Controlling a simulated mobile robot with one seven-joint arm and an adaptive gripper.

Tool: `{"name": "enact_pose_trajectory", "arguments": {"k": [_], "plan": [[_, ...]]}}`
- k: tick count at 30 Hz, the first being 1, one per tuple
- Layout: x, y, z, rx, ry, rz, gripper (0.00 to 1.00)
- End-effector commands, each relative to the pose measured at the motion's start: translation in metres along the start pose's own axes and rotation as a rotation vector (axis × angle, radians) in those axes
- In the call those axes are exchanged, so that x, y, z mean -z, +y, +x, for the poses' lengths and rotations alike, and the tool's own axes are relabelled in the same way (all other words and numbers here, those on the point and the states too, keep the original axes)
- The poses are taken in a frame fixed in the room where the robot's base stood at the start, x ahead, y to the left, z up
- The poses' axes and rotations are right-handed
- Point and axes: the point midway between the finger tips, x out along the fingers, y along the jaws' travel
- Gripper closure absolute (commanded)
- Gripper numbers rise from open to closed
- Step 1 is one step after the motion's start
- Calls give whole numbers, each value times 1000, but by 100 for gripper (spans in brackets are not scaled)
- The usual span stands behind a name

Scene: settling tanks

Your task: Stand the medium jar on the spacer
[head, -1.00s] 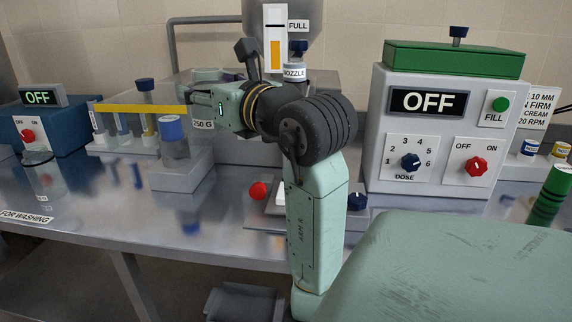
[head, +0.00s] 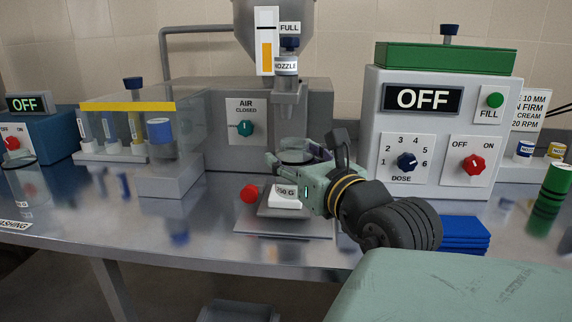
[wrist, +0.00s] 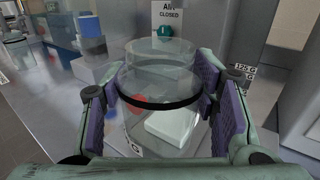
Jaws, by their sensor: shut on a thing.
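The clear medium jar (head: 287,190), with a 250 G label, is upright in my gripper (head: 292,164) under the nozzle. In the wrist view, the purple pads of my gripper (wrist: 155,108) press both sides of the jar (wrist: 160,75), near its dark band. A white block, seemingly the spacer (head: 284,204), lies on the grey platform just below the jar. It shows through the glass in the wrist view (wrist: 176,128). The jar's base is partly hidden, and I cannot tell whether it touches the block.
The nozzle (head: 287,68) hangs above the jar. Blue pads (head: 465,235) lie to the right, before the dose control box (head: 440,150). A grey stand with a blue-topped jar (head: 160,132) is to the left.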

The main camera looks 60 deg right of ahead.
Motion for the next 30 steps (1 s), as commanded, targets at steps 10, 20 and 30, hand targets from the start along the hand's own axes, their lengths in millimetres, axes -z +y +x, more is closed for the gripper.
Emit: {"name": "enact_pose_trajectory", "arguments": {"k": [10,20,30], "plan": [[5,-19,66,-1,-1,1,79],[38,-21,70,0,-1,3,79],[42,-20,70,0,-2,1,79]]}}
